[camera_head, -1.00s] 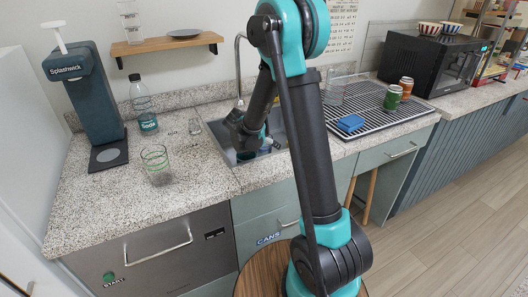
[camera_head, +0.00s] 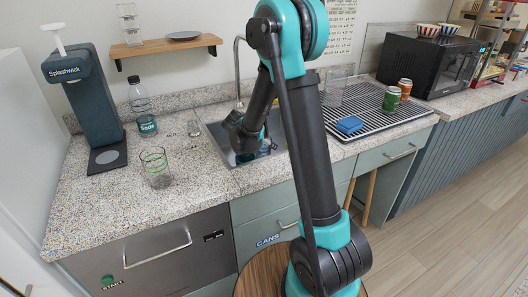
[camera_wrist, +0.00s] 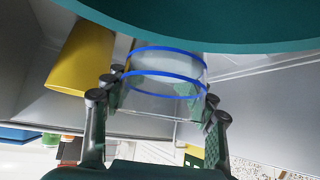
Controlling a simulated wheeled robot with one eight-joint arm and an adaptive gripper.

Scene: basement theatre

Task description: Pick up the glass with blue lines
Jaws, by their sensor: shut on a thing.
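The clear glass with blue lines (camera_wrist: 166,78) is in the wrist view, between the two fingers of my gripper (camera_wrist: 158,107). My gripper is shut on it, with one finger on each side. In the head view my gripper (camera_head: 262,148) is down in the sink (camera_head: 222,143), and my own arm hides most of it; I cannot make out the blue-lined glass there. Another clear glass, with green lines (camera_head: 155,168), stands upright on the counter left of the sink.
A yellow object (camera_wrist: 84,60) is close beside the held glass. The sink walls and tap (camera_head: 238,75) are near my arm. A drying rack (camera_head: 375,118) with a blue sponge (camera_head: 349,125) and cans lies right. A bottle (camera_head: 143,107) and soda machine (camera_head: 90,105) stand left.

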